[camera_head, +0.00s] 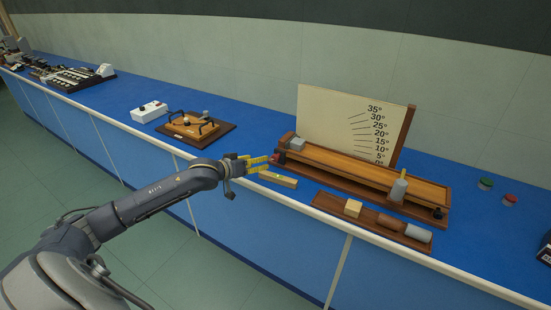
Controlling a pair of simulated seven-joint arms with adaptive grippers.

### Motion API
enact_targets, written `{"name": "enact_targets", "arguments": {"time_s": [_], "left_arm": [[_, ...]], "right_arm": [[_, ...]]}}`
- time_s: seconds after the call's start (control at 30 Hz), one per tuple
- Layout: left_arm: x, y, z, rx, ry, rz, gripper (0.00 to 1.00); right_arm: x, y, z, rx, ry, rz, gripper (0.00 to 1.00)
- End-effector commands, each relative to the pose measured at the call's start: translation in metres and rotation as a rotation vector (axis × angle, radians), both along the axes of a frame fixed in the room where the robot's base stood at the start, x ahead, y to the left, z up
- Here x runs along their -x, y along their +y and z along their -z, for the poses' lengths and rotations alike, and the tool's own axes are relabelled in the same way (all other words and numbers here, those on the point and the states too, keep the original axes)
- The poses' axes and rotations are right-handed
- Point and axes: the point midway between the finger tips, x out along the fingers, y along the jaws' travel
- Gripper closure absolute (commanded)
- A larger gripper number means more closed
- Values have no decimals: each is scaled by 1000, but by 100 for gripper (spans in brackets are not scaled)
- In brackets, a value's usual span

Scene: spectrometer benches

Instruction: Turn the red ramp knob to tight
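The ramp (368,177) is a long wooden board on a base, with an angle scale panel (343,122) behind it. The red ramp knob (279,158) is at the ramp's left end, small and partly hidden by my gripper. My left gripper (269,161) has yellow fingers that point right at the knob. The fingers look a little apart, with their tips at or just short of the knob; contact cannot be told. The knob's setting is too small to read. My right gripper is out of view.
A spirit level (278,180) lies just below my gripper. A grey block (297,144) and a grey weight (398,189) sit on the ramp. A tray (333,204) with blocks lies in front. A wooden apparatus (222,131) and white box (149,111) stand left on the blue bench.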

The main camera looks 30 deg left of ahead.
Motion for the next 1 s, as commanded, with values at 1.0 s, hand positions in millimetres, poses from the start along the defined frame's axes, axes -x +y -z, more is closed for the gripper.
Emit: {"name": "enact_targets", "arguments": {"time_s": [1.0], "left_arm": [[-110, -18, 43, -2, 0, 1, 49]], "right_arm": [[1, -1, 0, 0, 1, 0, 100]]}}
